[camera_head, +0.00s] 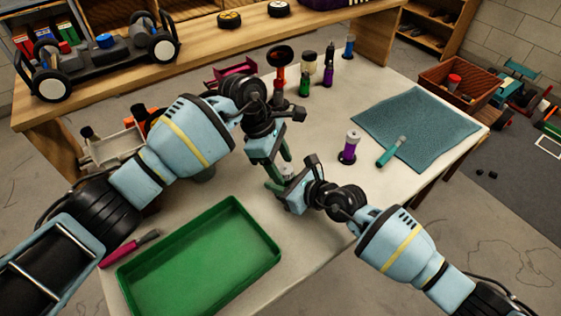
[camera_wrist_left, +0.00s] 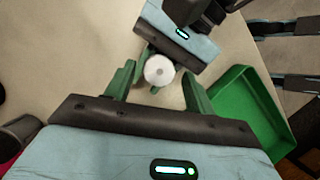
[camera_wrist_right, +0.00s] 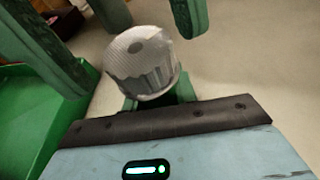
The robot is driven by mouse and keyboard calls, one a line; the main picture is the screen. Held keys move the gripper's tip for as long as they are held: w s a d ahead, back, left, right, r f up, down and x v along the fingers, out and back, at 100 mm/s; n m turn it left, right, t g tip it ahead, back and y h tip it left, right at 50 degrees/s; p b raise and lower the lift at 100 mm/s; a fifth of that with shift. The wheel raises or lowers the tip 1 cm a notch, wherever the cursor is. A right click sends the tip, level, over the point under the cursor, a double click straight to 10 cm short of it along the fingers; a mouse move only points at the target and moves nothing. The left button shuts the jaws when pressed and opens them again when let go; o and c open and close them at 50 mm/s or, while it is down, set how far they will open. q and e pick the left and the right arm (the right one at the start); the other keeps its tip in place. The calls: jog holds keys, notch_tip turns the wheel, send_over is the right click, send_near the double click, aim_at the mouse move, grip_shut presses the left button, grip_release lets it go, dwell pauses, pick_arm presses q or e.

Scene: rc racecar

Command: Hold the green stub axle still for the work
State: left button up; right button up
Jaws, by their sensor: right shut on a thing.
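A piece with a pale grey, ridged round cap (camera_wrist_right: 142,62) stands upright in my right gripper (camera_wrist_right: 158,100). Dark green shows below the cap, but fingers of the same colour make the body hard to tell; I take it as the green stub axle. The cap shows in the left wrist view (camera_wrist_left: 159,70) and, small, in the head view (camera_head: 288,170). My right gripper is shut on this piece, below its cap. My left gripper (camera_wrist_left: 160,80) is open and faces the cap from above; its green fingers are spread, with visible gaps on both sides.
An empty green tray (camera_head: 268,272) lies close in front of both grippers. A purple piece with a grey cap (camera_head: 350,147) stands to the right, beside a teal mat (camera_head: 440,120) with a teal piece (camera_head: 391,152). Several coloured pieces stand behind. A pink-handled tool (camera_head: 128,248) lies left.

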pick_arm(q)
jog(key=c, duration=0.9)
jog(key=shift+n, duration=0.3)
jog(key=n, duration=0.1)
jog(key=n+t, duration=0.1)
jog(key=n, duration=0.1)
jog(key=shift+s+n+t, duration=0.2)
jog(key=shift+n+t, duration=0.1)
jog(key=shift+s+n+t, duration=0.2)
jog(key=shift+n+t, duration=0.5)
jog(key=shift+n, duration=1.1)
pick_arm(e)
jog(key=shift+w+d, duration=0.1)
pick_arm(q)
jog(key=o, duration=1)
